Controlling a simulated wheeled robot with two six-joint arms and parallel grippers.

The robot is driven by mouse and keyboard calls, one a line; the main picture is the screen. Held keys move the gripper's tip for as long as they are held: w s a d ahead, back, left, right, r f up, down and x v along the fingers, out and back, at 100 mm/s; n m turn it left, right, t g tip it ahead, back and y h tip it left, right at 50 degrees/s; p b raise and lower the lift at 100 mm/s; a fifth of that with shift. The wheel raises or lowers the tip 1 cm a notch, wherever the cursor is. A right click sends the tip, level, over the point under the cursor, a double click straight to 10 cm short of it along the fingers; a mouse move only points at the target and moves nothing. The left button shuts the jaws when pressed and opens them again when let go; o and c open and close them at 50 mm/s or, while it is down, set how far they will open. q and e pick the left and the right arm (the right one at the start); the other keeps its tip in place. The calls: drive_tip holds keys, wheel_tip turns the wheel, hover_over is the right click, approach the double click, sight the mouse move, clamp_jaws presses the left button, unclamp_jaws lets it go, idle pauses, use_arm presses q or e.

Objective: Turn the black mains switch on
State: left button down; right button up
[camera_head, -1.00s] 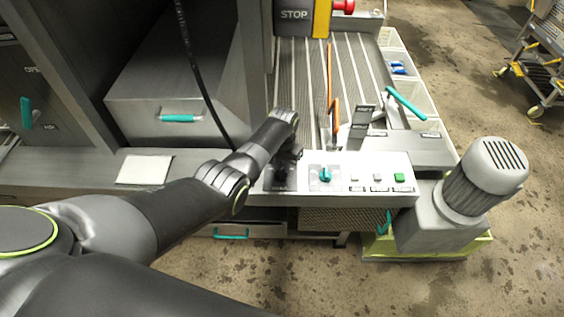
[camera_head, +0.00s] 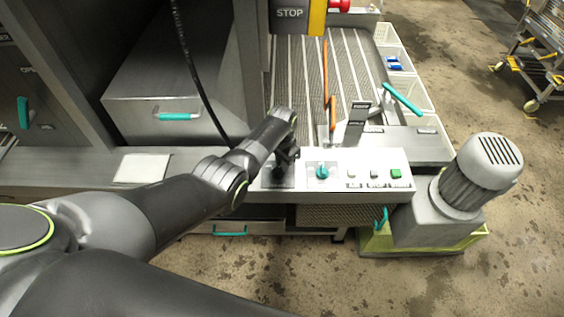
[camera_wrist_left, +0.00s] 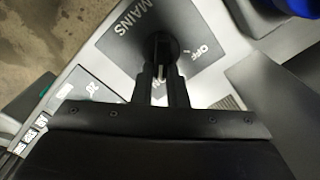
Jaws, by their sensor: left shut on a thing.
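The black mains switch (camera_wrist_left: 158,46) is a round knob on a dark plate marked MAINS and OFF (camera_wrist_left: 200,52) in the left wrist view. The knob carries a small pale mark on the side toward my gripper. My left gripper (camera_wrist_left: 161,88) is shut on the switch, its two fingers either side of the grip. Lettering between the fingers is mostly hidden. In the head view my left gripper (camera_head: 284,160) is over the dark mains plate (camera_head: 278,182) at the left end of the white panel, and hides the knob. My right gripper is not in view.
Right of the mains plate are a teal rotary knob (camera_head: 322,172) and small buttons, one green (camera_head: 396,174). Behind stand an upright dark label plate (camera_head: 356,120) and a teal-handled lever (camera_head: 403,99). A grey motor (camera_head: 482,172) stands at the panel's right.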

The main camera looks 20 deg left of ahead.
use_arm(q)
drive_tip(key=c, duration=1.4)
unclamp_jaws()
drive_tip(key=shift+c, duration=0.2)
drive_tip(key=shift+r, duration=0.15)
drive_tip(key=shift+r, duration=0.25)
wheel_tip(320, 180, up, 5)
drive_tip(key=shift+f+p, duration=0.15)
drive_tip(key=shift+p, duration=0.4)
wheel_tip(320, 180, up, 12)
drive_tip(key=b, duration=0.1)
